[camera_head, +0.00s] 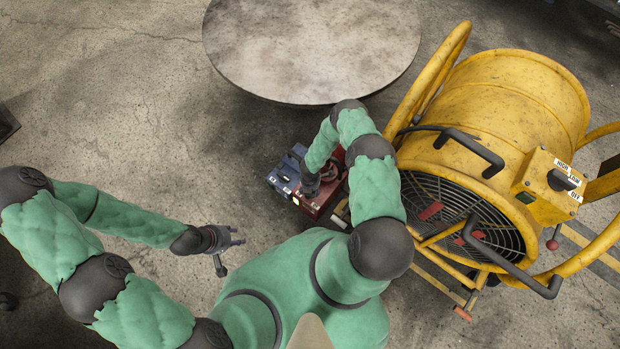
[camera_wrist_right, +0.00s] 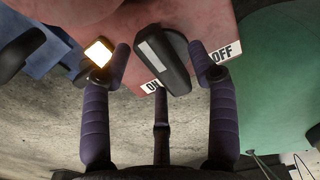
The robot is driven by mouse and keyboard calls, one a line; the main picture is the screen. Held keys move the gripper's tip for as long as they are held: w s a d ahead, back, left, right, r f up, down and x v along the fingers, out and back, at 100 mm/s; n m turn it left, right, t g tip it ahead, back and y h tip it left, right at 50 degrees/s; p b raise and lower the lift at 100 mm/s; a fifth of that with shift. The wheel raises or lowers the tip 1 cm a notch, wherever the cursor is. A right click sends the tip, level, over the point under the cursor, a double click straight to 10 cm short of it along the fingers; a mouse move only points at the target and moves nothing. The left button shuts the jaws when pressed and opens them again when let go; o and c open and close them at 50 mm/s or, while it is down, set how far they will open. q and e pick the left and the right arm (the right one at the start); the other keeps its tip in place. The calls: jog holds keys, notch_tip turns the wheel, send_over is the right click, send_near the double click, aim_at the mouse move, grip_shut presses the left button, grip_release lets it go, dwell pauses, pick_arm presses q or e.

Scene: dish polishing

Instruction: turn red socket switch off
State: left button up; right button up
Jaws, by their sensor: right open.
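The red socket box (camera_head: 318,203) sits on the floor beside a blue box, mostly covered from above by my right arm. In the right wrist view its red face (camera_wrist_right: 215,20) carries a black switch knob (camera_wrist_right: 178,75) with a white stripe, an ON label (camera_wrist_right: 152,86), an OFF label (camera_wrist_right: 225,51) and a lit yellow lamp (camera_wrist_right: 98,52). The knob lies beside the ON label. My right gripper (camera_wrist_right: 160,58) is open, its fingers on either side of the knob; contact cannot be told. My left gripper (camera_head: 230,252) is open and empty, left of the box.
The blue box (camera_head: 286,167) adjoins the red one on the left. A large yellow fan (camera_head: 500,100) with its own dial stands close on the right. A round grey table (camera_head: 310,45) stands behind.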

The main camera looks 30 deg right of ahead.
jog(key=c, duration=1.1)
jog(key=shift+c, duration=0.2)
jog(key=shift+m, duration=0.3)
jog(key=m, duration=0.4)
jog(key=shift+p, duration=0.35)
jog(key=m, duration=0.4)
jog(key=shift+d, duration=0.2)
jog(key=m, duration=0.5)
jog(key=shift+s+d+p, duration=0.1)
jog(key=shift+s+p, duration=0.05)
jog(key=shift+p, duration=0.2)
jog(key=m, duration=0.4)
jog(key=shift+m, duration=0.3)
